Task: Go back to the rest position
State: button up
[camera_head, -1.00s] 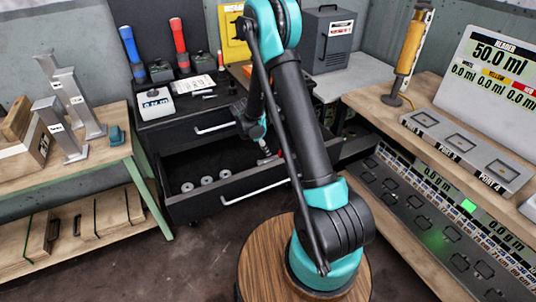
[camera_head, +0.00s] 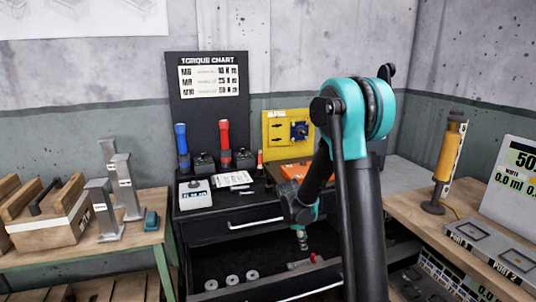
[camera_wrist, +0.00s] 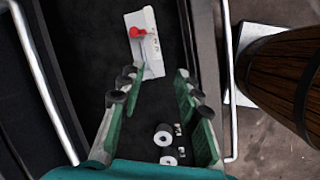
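My gripper (camera_head: 302,240) hangs over the open black drawer (camera_head: 270,285) in the head view. In the wrist view my gripper (camera_wrist: 160,84) has its green fingers well apart, with nothing held between them. Several grey metal rings (camera_head: 232,279) lie in the left part of the drawer. In the wrist view, two rings (camera_wrist: 164,136) with small labels lie on the drawer floor near the right finger. A pale block with a red knob (camera_wrist: 142,38) lies farther along the drawer, beyond the fingertips.
A wooden bench (camera_head: 130,245) with metal stands is at left. A bench at right holds a yellow cylinder (camera_head: 447,155). In the wrist view, a wooden barrel (camera_wrist: 283,75) stands outside the drawer.

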jog(key=s+d+r+m+t+y, duration=0.1)
jog(key=s+d+r+m, duration=0.1)
jog(key=s+m, duration=0.6)
jog(key=s+d+r+m+t+y, duration=0.1)
jog(key=s+d+r+m+y, duration=0.1)
jog(key=s+m, duration=0.6)
jog(key=s+d+r, duration=0.1)
jog(key=s, duration=0.6)
jog(key=shift+s+m, duration=0.25)
jog(key=shift+m, duration=0.05)
dwell(0.5)
